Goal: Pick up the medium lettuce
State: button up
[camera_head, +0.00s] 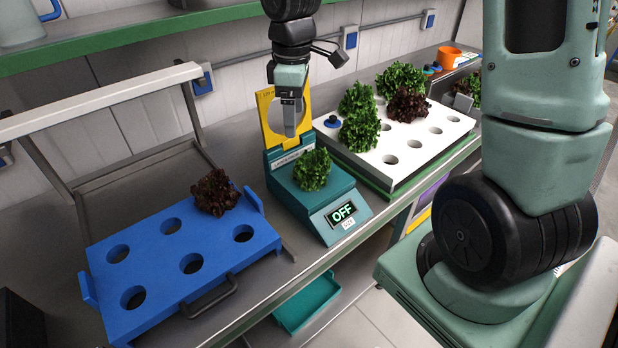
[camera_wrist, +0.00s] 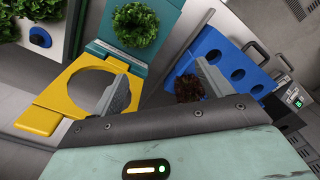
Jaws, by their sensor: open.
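A green curly lettuce (camera_head: 313,170) sits on the teal scale (camera_head: 345,222), whose display reads OFF; it also shows in the wrist view (camera_wrist: 136,24). More green lettuces (camera_head: 359,131) and a dark red one (camera_head: 408,105) stand in the white tray (camera_head: 398,172). Another dark red lettuce (camera_head: 215,192) sits at the back right of the blue tray (camera_head: 150,300). Which one counts as medium I cannot tell for sure. My gripper (camera_head: 291,128) is open and empty, pointing down above the back of the scale, by the yellow panel (camera_head: 268,115). In the wrist view its fingers (camera_wrist: 162,88) are apart.
The yellow panel with a round hole stands upright behind the scale, close to my gripper. The blue tray has several empty holes, as does the white tray. A green-edged shelf (camera_head: 150,40) runs above the bench. An orange cup (camera_head: 448,57) stands far right.

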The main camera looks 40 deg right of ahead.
send_over(313, 155)
jog(key=f, duration=0.3)
jog(key=f+p, duration=0.1)
jog(key=f, duration=0.7)
jog(key=shift+w+d+f, duration=0.2)
jog(key=shift+w, duration=0.15)
jog(key=shift+f, duration=0.6)
jog(key=f, duration=0.1)
jog(key=f+p, duration=0.1)
jog(key=f, duration=0.2)
jog(key=shift+s+a+p, duration=0.25)
jog(key=shift+s+p, duration=0.1)
jog(key=shift+f, duration=0.6)
jog(key=c, duration=1.2)
jog(key=shift+o, duration=0.2)
